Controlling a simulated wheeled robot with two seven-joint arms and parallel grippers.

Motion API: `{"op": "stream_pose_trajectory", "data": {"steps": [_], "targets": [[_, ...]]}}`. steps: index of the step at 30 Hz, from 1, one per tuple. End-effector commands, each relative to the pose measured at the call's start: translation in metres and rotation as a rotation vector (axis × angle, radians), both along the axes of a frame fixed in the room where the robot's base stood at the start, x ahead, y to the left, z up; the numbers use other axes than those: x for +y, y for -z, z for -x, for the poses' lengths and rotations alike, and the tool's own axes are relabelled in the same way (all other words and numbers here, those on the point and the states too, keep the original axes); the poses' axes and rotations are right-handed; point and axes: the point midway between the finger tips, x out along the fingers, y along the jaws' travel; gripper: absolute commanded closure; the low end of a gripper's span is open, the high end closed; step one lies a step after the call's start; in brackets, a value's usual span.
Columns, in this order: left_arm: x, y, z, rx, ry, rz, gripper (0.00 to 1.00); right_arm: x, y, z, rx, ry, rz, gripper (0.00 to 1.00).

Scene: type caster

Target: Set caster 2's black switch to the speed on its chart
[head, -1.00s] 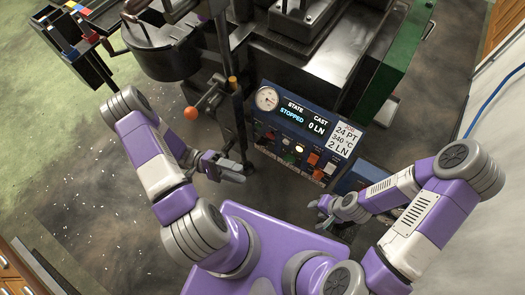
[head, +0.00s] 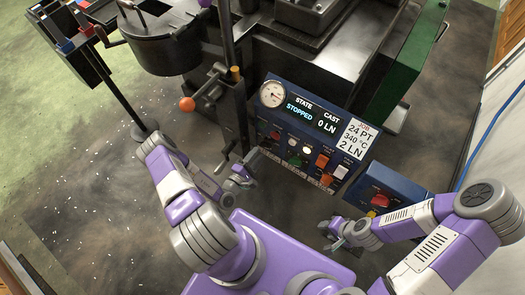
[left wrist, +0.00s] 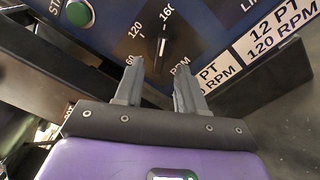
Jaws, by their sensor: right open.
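The black switch (left wrist: 162,43) is on a dark blue panel in the left wrist view, among labels 120, 160 and a partly hidden lower one. Its bar is nearly upright in the picture, closest to 160. The chart (left wrist: 275,35) beside it reads 12 PT 120 RPM; another row is partly hidden by a fingertip. My left gripper (left wrist: 157,85) is open, its fingers just below the switch with nothing between them. It also shows in the head view (head: 243,178), low by the control panel's left end. My right gripper (head: 336,234) is open and empty.
The control panel (head: 318,115) shows STOPPED, 0 LN and a job card (head: 353,138) with 24 PT, 340 °C, 2 LN. A green button (left wrist: 79,13) is near my left fingers. A blue box (head: 390,190) with a red knob stands by my right arm.

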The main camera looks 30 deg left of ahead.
Motion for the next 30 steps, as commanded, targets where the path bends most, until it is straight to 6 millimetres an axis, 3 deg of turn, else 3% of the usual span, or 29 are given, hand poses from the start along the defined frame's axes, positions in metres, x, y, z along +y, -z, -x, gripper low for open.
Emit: {"op": "stream_pose_trajectory", "data": {"steps": [7,17,18,25,30], "targets": [[-0.003,0.001,-0.032,-0.004,0.002,-0.001,0.61,0.000,0.012,0.000,0.000,0.000,0.000,0.57],[-0.003,-0.001,-0.038,-0.002,0.001,0.001,0.61,0.000,0.012,0.000,0.000,0.000,0.000,0.57],[-0.003,-0.001,-0.038,-0.002,0.001,0.000,0.62,0.000,0.012,0.000,0.000,0.000,0.000,0.57],[-0.003,-0.001,-0.037,-0.002,0.002,0.000,0.97,0.000,0.012,0.000,0.000,0.000,0.000,0.57],[-0.003,-0.001,-0.037,-0.002,0.002,0.001,1.00,0.000,0.012,0.000,0.000,0.000,0.000,0.57]]}}
